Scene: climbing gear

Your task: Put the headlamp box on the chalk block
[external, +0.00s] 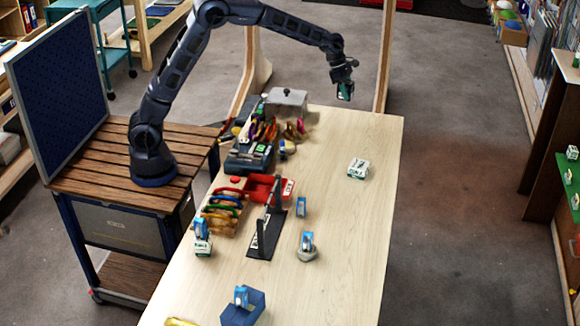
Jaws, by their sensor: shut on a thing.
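My gripper (344,78) is at the far end of the outstretched arm, above and beyond the table's back right. It is shut on a small dark green box (346,91) with a pale patch. The label is too small to read, so I cannot tell for sure that this is the headlamp box. A white block with green print (358,168), which looks like a chalk block, lies alone on the right half of the table, well apart from my gripper. A similar white and green block (203,248) is at the left edge, with a small blue box (201,229) on it.
The table (350,230) is clear around the right-hand block. A black stand (263,238), red tray (262,188), coloured gear (222,210) and grey box (287,103) crowd its left and back. More small blue boxes (301,207) stand nearby. A wooden post (384,55) rises behind.

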